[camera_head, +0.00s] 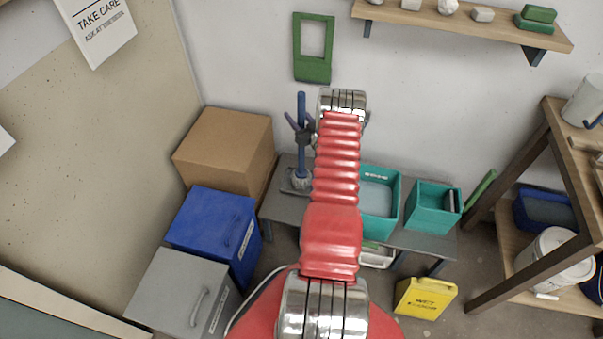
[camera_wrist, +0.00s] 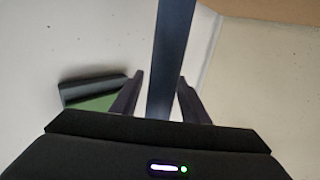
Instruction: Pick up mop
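The mop (camera_head: 301,158) stands upright on a small grey tray on the low bench, its blue handle up and its pale stringy head at the bottom. My gripper (camera_head: 301,120) is at the upper part of the handle, with dark fingers spread on either side. In the wrist view the mop handle (camera_wrist: 168,60) runs between the fingertips of my gripper (camera_wrist: 160,76). A gap shows at the left finger; the right finger is very close to the handle, and I cannot tell if it touches.
Teal bins (camera_head: 434,208) stand on the low grey bench (camera_head: 400,238). A cardboard box (camera_head: 225,150), a blue box (camera_head: 212,222) and a grey box (camera_head: 182,292) stand to the left. A green frame (camera_head: 313,72) hangs behind. A yellow sign (camera_head: 425,298) is at the right front.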

